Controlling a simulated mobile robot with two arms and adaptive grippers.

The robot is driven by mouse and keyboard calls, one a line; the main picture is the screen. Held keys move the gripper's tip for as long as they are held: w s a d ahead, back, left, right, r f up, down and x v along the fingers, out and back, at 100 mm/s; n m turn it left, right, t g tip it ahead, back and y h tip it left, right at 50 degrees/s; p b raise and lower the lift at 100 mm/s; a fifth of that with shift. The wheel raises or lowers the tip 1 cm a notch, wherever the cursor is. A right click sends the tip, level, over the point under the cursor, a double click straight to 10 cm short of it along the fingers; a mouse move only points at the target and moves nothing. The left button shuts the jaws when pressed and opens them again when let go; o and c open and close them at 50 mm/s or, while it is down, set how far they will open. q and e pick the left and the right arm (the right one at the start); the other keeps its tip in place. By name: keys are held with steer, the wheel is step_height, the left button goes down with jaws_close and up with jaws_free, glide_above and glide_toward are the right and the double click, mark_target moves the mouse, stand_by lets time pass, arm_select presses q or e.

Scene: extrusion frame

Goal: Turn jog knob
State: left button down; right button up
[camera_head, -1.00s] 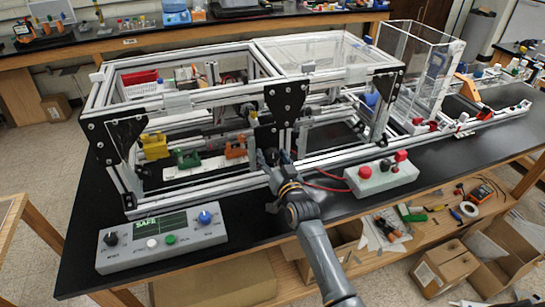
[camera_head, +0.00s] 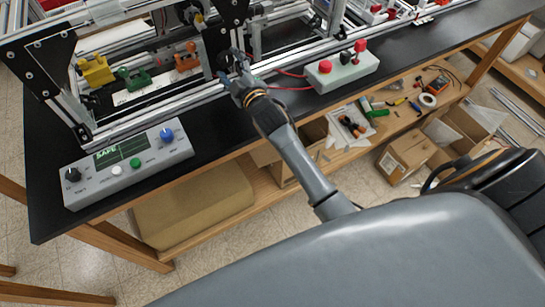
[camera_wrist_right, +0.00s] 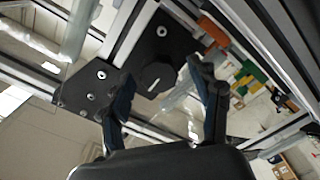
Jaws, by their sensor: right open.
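In the right wrist view a round black knob (camera_wrist_right: 158,76) with a white pointer mark sits on a dark bolted plate (camera_wrist_right: 92,85). My right gripper (camera_wrist_right: 160,84) is open, one finger on each side of this knob; I cannot tell whether they touch it. In the head view the right gripper (camera_head: 237,64) is at the frame's front, by the middle black plate. A grey control panel (camera_head: 128,188) at left carries a blue knob (camera_head: 167,136) and a black knob (camera_head: 73,174). The knob labels are too small to read surely. My left gripper is not in view.
The aluminium frame (camera_head: 150,118) stands on the black table (camera_head: 45,130). A red-button box (camera_head: 343,72) with red cables is right of the gripper. Yellow (camera_head: 95,71), green (camera_head: 134,78) and orange (camera_head: 187,60) parts sit inside the frame. Cardboard boxes (camera_head: 405,156) are below.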

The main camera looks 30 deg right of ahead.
steer(key=s+b, duration=0.2)
steer(key=s, duration=1)
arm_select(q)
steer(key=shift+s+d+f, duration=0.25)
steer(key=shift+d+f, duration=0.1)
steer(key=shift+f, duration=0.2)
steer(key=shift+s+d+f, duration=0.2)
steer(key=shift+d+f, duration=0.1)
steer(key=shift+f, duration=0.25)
arm_select(e)
steer(key=s+d+f+m+g, duration=0.1)
steer(key=s+f+m+g, duration=0.1)
steer(key=f, duration=0.7)
steer(key=s+d+f+m+g, duration=0.1)
steer(key=s+f+g, duration=0.4)
steer(key=f, duration=0.5)
steer(key=shift+s+m+h, duration=0.3)
steer(key=shift+s+m, duration=0.5)
